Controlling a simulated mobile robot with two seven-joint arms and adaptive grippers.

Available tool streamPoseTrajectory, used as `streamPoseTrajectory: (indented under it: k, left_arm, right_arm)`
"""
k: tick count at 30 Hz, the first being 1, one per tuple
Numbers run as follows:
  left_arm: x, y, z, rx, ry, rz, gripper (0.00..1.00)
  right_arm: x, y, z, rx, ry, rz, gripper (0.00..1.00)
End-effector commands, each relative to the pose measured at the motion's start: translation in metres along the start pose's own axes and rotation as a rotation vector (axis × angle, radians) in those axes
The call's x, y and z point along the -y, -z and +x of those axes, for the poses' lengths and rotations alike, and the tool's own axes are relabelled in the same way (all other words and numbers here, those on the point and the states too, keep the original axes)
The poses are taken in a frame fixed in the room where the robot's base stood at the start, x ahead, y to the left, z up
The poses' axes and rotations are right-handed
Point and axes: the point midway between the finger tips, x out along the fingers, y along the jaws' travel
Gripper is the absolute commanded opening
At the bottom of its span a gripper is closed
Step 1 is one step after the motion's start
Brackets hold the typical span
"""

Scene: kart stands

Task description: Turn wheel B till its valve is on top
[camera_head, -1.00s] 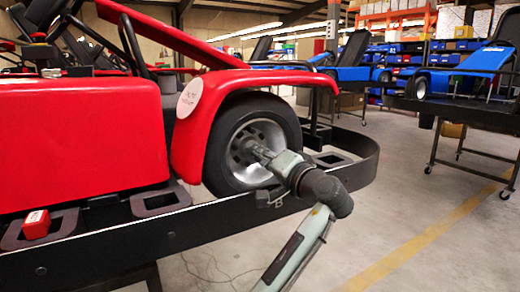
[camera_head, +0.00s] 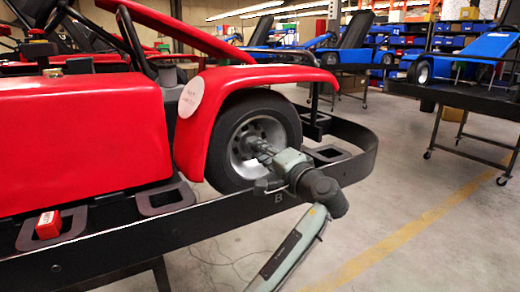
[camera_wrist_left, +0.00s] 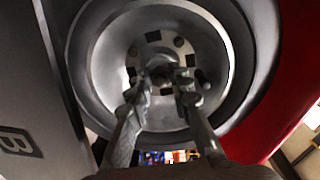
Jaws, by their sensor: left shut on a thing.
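Wheel B (camera_head: 229,165) is a black tyre with a silver rim, under the red fender at the front of the kart. The letter B shows on the black rail just below it, and also in the left wrist view at the lower left. My left gripper (camera_head: 262,151) reaches into the rim from the lower right. In the left wrist view, its two fingers (camera_wrist_left: 163,97) are at the hub in the middle of wheel B (camera_wrist_left: 105,65), shut on it. A small dark peg stands right of the hub; I cannot tell whether it is the valve. My right gripper is out of view.
The black rail (camera_head: 130,240) of the stand runs in front of the wheel and curves round its right side. A blue kart (camera_head: 490,46) stands at the back right.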

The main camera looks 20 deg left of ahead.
Motion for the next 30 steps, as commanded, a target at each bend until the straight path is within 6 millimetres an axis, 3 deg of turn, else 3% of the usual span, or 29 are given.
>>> streamPoseTrajectory:
  k: [7,8,13,23,30]
  left_arm:
    - [-0.001,0.0,-0.001,-0.001,-0.002,0.001,0.0]
    - [-0.001,0.0,-0.001,-0.001,-0.002,0.001,0.21]
    - [-0.001,0.0,-0.001,0.0,-0.001,0.0,0.41]
    - [-0.001,0.0,-0.003,-0.001,-0.001,0.0,0.41]
    - [-0.002,0.001,-0.041,-0.003,-0.005,-0.001,0.41]
  right_arm:
    - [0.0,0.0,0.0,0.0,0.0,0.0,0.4]
    - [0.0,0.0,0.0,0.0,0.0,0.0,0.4]
    - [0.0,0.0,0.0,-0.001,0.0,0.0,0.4]
    - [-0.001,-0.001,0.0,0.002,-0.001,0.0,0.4]
    - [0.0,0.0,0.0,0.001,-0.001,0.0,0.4]
